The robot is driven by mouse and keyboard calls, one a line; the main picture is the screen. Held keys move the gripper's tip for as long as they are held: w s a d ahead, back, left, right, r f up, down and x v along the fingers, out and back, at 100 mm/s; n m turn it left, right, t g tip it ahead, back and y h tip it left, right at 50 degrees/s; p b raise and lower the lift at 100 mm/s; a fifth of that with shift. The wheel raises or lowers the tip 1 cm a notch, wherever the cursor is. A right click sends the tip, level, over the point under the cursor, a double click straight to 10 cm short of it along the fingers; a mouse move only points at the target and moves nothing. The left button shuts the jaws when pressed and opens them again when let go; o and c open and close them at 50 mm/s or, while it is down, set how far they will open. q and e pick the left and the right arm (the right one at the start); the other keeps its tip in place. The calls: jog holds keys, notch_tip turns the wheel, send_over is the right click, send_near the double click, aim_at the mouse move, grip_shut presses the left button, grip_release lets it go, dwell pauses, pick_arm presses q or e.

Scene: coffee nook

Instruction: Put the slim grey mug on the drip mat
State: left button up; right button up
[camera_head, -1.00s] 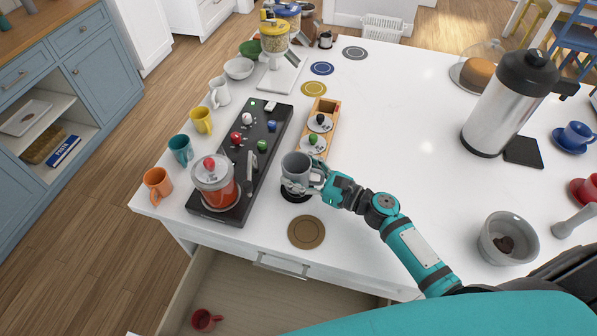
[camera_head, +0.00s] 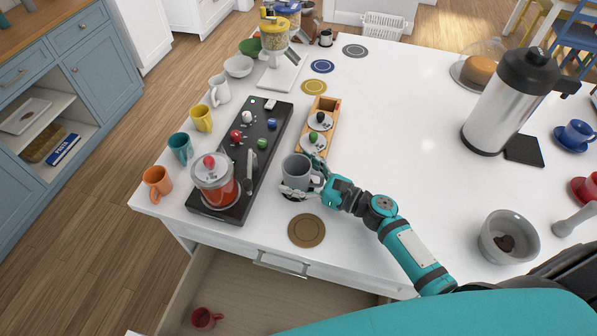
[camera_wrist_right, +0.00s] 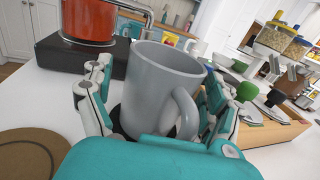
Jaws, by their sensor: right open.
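The slim grey mug (camera_head: 296,168) stands upright at the right of the black tray, its handle towards my right arm. My left gripper is not in view.
A brown round mat (camera_head: 306,231) lies just in front. The black tray (camera_head: 225,195) with a red glass pot (camera_head: 214,183) is to the left. A wooden box (camera_head: 325,104) with saucers stands behind. A drawer (camera_head: 250,300) is open below. The counter's middle is clear.

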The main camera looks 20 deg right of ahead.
jog(key=shift+r, duration=0.3)
jog(key=b+v, duration=0.1)
jog(key=v, duration=0.2)
jog(key=b+v, duration=0.1)
jog(key=v, duration=0.3)
jog(key=b+v, duration=0.1)
jog(key=v, duration=0.3)
jog(key=shift+f, duration=0.3)
jog(key=shift+s+d+r+b, duration=0.15)
jog(key=shift+s+d+b, duration=0.15)
jog(key=shift+s+d, duration=0.1)
